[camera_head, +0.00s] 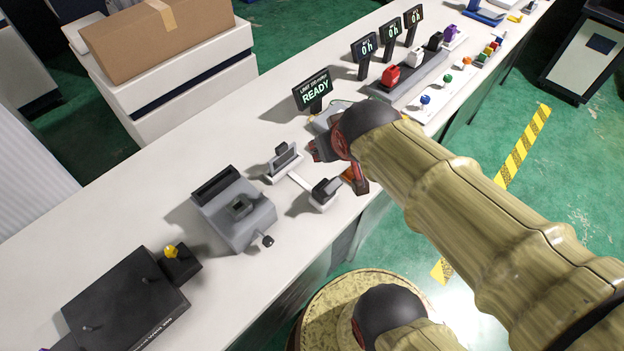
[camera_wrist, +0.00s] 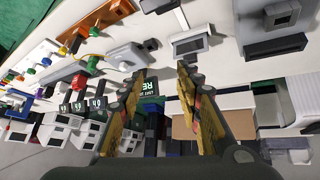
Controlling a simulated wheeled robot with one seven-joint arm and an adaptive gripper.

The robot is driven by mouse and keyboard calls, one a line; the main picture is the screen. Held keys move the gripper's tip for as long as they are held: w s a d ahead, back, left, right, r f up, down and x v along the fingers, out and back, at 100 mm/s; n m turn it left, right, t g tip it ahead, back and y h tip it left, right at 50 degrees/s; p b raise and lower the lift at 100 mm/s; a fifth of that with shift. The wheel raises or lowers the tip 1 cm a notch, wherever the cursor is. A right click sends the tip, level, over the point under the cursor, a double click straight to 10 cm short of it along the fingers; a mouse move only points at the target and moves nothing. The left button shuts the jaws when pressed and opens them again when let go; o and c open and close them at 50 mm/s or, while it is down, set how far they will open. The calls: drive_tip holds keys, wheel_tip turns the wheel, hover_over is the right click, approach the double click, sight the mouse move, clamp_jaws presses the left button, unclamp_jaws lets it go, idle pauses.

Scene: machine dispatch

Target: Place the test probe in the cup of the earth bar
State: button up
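My gripper (camera_wrist: 160,84) is open, with clear space between its two fingers in the wrist view. In the head view my gripper (camera_head: 338,165) hangs over the bench, in front of the grey meter (camera_head: 322,122) with the READY display (camera_head: 315,90). The meter also shows in the wrist view (camera_wrist: 128,56), with a thin yellow lead near it. An orange block with dark parts (camera_wrist: 113,12) lies near the bench's front edge; the gripper partly hides it in the head view. I cannot tell which piece is the test probe or the earth bar's cup.
A grey machine (camera_head: 235,212) and a black box (camera_head: 125,305) stand left on the bench. A white stand with black blocks (camera_head: 300,178) is just left of my gripper. Red and white blocks (camera_head: 390,76) and small coloured knobs (camera_head: 426,99) sit to the right.

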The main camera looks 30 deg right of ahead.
drive_tip(key=s+a+r+n+g+y, duration=0.1)
drive_tip(key=s+a+r+y, duration=0.1)
drive_tip(key=s+a, duration=0.5)
drive_tip(key=shift+s+a+r+n, duration=0.25)
drive_tip(key=shift+a+n, duration=0.15)
drive_tip(key=shift+a, duration=0.5)
